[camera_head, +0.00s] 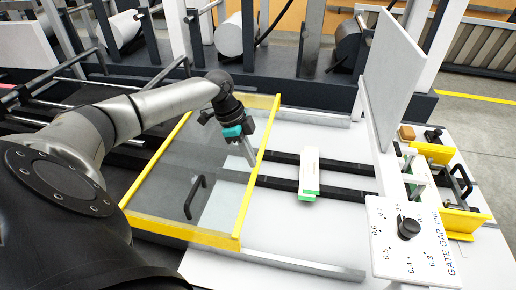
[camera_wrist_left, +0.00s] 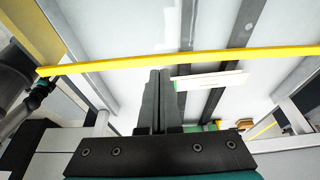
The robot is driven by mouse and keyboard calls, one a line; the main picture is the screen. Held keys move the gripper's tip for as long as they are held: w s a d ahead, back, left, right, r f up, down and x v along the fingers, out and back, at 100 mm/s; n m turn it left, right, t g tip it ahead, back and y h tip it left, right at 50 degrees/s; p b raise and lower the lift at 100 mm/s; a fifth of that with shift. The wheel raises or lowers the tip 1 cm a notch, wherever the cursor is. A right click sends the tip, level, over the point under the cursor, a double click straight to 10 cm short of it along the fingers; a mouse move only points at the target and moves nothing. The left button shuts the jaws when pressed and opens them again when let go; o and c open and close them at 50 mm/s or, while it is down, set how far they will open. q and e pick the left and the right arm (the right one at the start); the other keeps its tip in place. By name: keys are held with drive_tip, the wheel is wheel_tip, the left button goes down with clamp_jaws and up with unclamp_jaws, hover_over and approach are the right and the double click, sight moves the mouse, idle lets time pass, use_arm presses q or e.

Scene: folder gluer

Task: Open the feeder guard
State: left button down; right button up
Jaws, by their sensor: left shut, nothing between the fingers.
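The feeder guard is a clear panel in a yellow frame (camera_head: 135,187) over the feeder table. Its black handle (camera_head: 195,197) stands on the panel, left of and nearer than my left gripper. My left gripper (camera_head: 251,162) is shut and empty, with its fingertips at the guard's right yellow edge. In the left wrist view the shut fingers (camera_wrist_left: 160,75) reach up to the yellow bar (camera_wrist_left: 240,55). Whether they touch it or are just above it, I cannot tell. A dark and teal part, likely my right gripper (camera_wrist_left: 40,93), shows at the left there; its jaws are unclear.
A white block with green ends (camera_head: 309,172) lies on the black rails right of the guard. A white upright plate (camera_head: 393,80) and the gate gap dial panel (camera_head: 408,255) stand further right. Yellow brackets (camera_head: 465,222) are at the far right. Rollers and posts line the back.

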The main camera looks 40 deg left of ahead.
use_arm(q)
drive_tip(key=v, duration=1.1)
drive_tip(key=shift+d+p, duration=0.3)
drive_tip(key=shift+d, duration=0.1)
